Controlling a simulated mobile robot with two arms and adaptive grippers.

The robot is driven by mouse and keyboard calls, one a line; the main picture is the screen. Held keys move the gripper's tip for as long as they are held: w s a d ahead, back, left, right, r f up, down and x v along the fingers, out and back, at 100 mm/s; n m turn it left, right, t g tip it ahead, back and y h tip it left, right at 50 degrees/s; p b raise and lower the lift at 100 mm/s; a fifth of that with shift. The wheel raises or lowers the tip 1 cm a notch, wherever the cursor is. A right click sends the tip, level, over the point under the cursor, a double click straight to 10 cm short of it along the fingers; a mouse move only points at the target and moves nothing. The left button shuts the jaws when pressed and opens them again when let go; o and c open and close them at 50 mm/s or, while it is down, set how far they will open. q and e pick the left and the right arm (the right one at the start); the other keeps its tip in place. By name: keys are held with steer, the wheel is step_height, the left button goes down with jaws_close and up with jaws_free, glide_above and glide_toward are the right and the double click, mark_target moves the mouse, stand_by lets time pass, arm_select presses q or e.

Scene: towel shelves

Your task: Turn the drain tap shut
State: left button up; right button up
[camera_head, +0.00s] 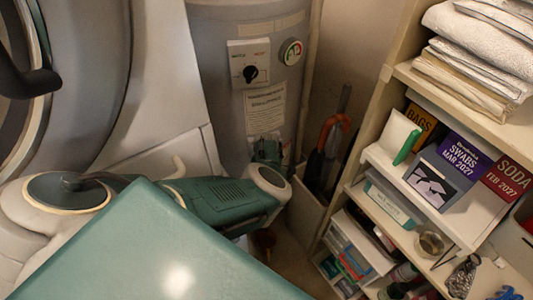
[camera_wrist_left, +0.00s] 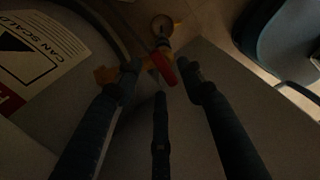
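The drain tap has a red handle (camera_wrist_left: 163,68) and brass-coloured parts, seen in the dim left wrist view. One brass part (camera_wrist_left: 104,75) lies beside the left fingertip, and a round brass ring (camera_wrist_left: 163,25) shows beyond the handle. My left gripper (camera_wrist_left: 161,72) is open, with its dark fingertips on either side of the red handle; I cannot tell whether they touch it. A dark bar runs between the fingers. In the head view my left arm reaches to the base of the grey tank (camera_head: 221,84) and hides the tap. My right gripper is not in view.
The tank carries a control box (camera_head: 249,63), a gauge (camera_head: 291,51) and a warning label (camera_wrist_left: 42,52). A stand with umbrellas (camera_head: 329,139) is right of the tank. Shelves with towels (camera_head: 470,58) and boxes (camera_head: 458,165) fill the right side. A large round-doored machine stands left.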

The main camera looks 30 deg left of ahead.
arm_select(q)
steer(key=shift+f+b, duration=0.5)
steer(key=shift+f, duration=0.85)
jaws_close()
steer(key=shift+r+m+p, duration=0.2)
steer(key=shift+m+p, duration=0.25)
steer(key=shift+m, duration=0.25)
steer(key=shift+w+f+m, duration=0.1)
steer(key=shift+f+m, duration=0.05)
steer(key=shift+m, duration=0.55)
steer(key=shift+d, duration=0.1)
jaws_free()
